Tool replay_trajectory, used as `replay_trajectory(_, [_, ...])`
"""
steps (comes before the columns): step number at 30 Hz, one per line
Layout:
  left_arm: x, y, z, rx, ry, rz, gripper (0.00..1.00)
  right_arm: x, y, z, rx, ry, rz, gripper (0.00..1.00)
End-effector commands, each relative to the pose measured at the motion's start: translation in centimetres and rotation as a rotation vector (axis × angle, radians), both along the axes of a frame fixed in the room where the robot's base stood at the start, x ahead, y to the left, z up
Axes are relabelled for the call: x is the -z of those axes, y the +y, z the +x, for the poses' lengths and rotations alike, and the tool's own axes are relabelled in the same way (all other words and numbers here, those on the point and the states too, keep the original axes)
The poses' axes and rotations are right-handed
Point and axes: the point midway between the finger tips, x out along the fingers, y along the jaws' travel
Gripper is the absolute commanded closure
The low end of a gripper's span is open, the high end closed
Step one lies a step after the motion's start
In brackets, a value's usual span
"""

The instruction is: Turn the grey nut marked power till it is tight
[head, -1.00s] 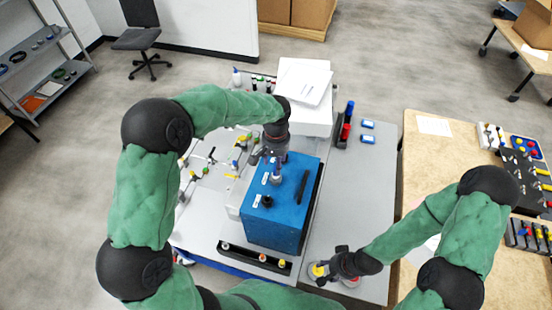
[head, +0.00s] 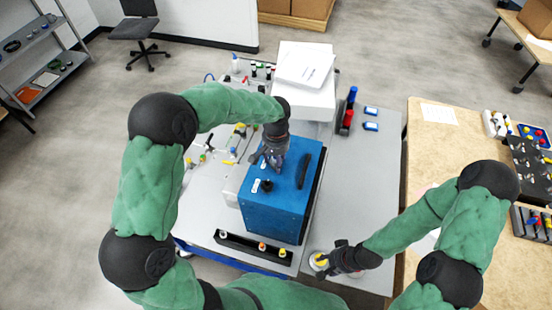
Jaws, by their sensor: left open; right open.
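The blue analyser box (head: 276,212) stands on the grey table, with two small white labels, a black fitting (head: 267,185) and a black handle (head: 304,171) on its top. My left gripper (head: 268,162) is open, pointing down just over the far left part of the box's top. The grey nut marked power cannot be made out; the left fingers cover part of the top there, and the label text is too small to read. My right gripper (head: 325,263) is open, low over the table to the right of the box, around or beside a yellow-topped part (head: 319,260).
Red and blue parts (head: 348,112) stand at the back right. The grey table right of the box (head: 360,180) is mostly clear.

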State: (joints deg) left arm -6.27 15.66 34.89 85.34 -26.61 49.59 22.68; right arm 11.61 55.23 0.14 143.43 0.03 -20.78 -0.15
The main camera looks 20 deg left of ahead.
Motion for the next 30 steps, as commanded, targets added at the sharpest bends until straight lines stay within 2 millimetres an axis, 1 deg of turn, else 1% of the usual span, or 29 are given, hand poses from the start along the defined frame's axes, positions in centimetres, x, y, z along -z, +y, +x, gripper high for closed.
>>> replay_trajectory(6, [0.0, 0.0, 0.0, 0.0, 0.0, 0.0, 0.47, 0.0, 0.0, 0.0, 0.0, 0.0, 0.0, 0.55])
replay_trajectory(7, [0.0, 0.0, 0.0, 0.0, 0.0, 0.0, 0.53, 0.0, 0.0, 0.0, 0.0, 0.0, 0.0, 0.55])
replay_trajectory(8, [0.0, 0.0, 0.0, 0.0, 0.0, 0.0, 0.61, 0.0, 0.0, 0.0, 0.0, 0.0, 0.0, 0.55])
replay_trajectory(9, [0.0, 0.0, 0.0, 0.0, 0.0, 0.0, 0.72, 0.0, 0.0, 0.0, 0.0, 0.0, 0.0, 0.55])
replay_trajectory(11, [0.0, 0.0, 0.0, 0.0, 0.0, 0.0, 0.89, 0.0, 0.0, 0.0, 0.0, 0.0, 0.0, 0.55])
replay_trajectory(12, [0.0, 0.0, 0.0, 0.0, 0.0, 0.0, 1.0, 0.0, 0.0, 0.0, 0.0, 0.0, 0.0, 0.55])
replay_trajectory(16, [0.0, 0.0, 0.0, 0.005, 0.0, 0.0, 1.0, -0.1, 0.0, 0.0, 0.0, 0.0, 0.0, 0.55])
replay_trajectory(19, [-0.1, 0.0, 0.0, 0.061, 0.001, 0.0, 1.0, -0.3, 0.0, 0.0, 0.0, 0.0, 0.0, 0.55])
replay_trajectory(30, [-0.1, 0.0, -0.1, 0.487, 0.002, -0.001, 1.0, -1.8, 0.0, 0.0, 0.0, 0.0, 0.0, 0.55])
